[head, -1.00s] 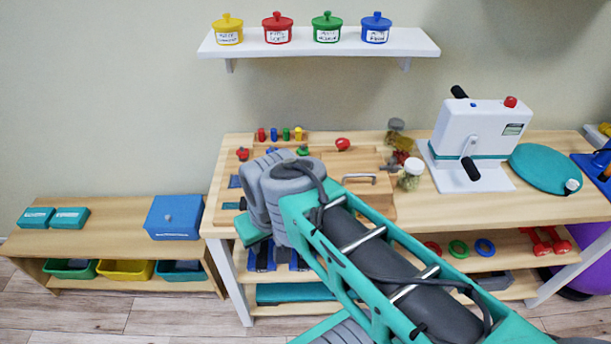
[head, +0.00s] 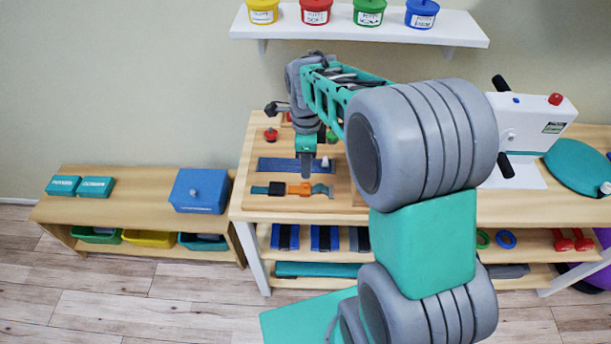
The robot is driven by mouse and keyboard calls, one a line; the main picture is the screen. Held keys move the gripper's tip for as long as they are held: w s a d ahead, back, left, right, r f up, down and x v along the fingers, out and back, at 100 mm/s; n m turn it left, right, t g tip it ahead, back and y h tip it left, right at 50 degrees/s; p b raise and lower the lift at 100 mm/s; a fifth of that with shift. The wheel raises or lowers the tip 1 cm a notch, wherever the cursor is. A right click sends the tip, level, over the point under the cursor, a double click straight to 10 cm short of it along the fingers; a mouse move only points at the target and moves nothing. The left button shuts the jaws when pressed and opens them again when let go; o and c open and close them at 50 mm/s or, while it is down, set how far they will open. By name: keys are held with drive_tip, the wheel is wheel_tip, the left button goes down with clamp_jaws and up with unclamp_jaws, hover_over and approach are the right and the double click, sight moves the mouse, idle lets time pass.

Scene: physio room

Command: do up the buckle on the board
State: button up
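The wooden board (head: 345,197) lies on the table, partly hidden behind my arm. Near its front edge is a strap with an orange buckle (head: 299,189). My gripper (head: 305,176) points down over the board, just behind and above the buckle. Its fingers are too small to show whether they are open or shut.
A red knob (head: 270,135) stands at the board's back left. A white machine with black handles (head: 530,130) and a teal disc (head: 580,167) are at the right. A low bench with a blue box (head: 199,190) stands at the left. A shelf (head: 360,25) hangs above.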

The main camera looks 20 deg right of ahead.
sight(306, 183)
wheel_tip(306, 183, down, 8)
drive_tip(key=shift+r+p, duration=0.15)
drive_tip(key=shift+p, duration=0.3)
clamp_jaws()
idle(1.2)
